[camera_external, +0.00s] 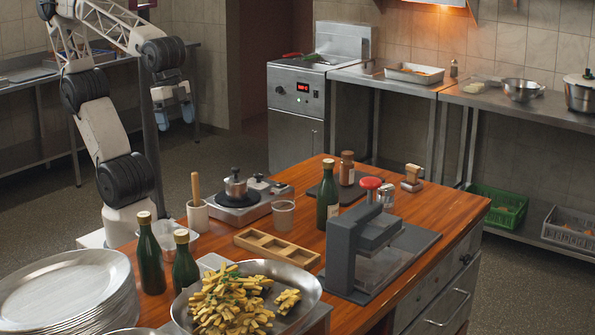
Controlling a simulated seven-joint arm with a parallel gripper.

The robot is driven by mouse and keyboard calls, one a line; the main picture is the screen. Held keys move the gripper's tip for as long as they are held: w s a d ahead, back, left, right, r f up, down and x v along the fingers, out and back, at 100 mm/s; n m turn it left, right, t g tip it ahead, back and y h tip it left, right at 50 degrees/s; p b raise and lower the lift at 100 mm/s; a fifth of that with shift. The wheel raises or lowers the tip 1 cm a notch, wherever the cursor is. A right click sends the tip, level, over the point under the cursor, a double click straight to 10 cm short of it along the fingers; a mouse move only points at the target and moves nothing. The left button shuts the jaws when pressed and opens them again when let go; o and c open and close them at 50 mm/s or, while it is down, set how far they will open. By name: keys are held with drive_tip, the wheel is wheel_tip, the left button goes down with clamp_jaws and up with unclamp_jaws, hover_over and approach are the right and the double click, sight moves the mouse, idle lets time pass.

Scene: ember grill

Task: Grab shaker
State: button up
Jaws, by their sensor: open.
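My gripper (175,115) hangs at the upper left, fingers pointing down. It is open and empty, well left of the wooden table and touching nothing there. I cannot tell for sure which item is the shaker. A brown jar with a brown cap and pale label (347,172) stands upright near the table's back edge. A small metallic canister (386,197) stands to its right, beside a red-topped item (370,184). A small shaker-like container (454,69) stands far off on the back counter.
Two more bottles and stacked plates (60,285) stand front left.

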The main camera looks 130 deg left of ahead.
drive_tip(key=w+a+r+n+g+h, duration=0.1)
drive_tip(key=w+r+n, duration=0.15)
drive_tip(key=w, duration=0.35)
drive_tip(key=w+a+r+n+h, duration=0.2)
drive_tip(key=w+n, duration=0.2)
drive_tip(key=w, duration=0.2)
drive_tip(key=w+a+n+t+h, duration=0.2)
drive_tip(key=w+a+n+h, duration=0.5)
drive_tip(key=w+a+n, duration=1.15)
drive_tip(key=w+a+f+m+t+h, duration=0.1)
drive_tip(key=w+a+f, duration=0.1)
drive_tip(key=w+a, duration=0.55)
drive_tip(key=w+a+f+t+h, duration=0.15)
drive_tip(key=w+a, duration=0.35)
drive_tip(key=a, duration=0.5)
approach(387, 185)
drive_tip(key=shift+y, duration=0.25)
drive_tip(key=d+f, duration=0.1)
drive_tip(key=f, duration=0.1)
drive_tip(key=w+d+f, duration=0.1)
drive_tip(key=f, duration=0.1)
drive_tip(key=shift+w+d, duration=0.1)
drive_tip(key=shift+d, duration=0.25)
drive_tip(key=shift+x, duration=1.3)
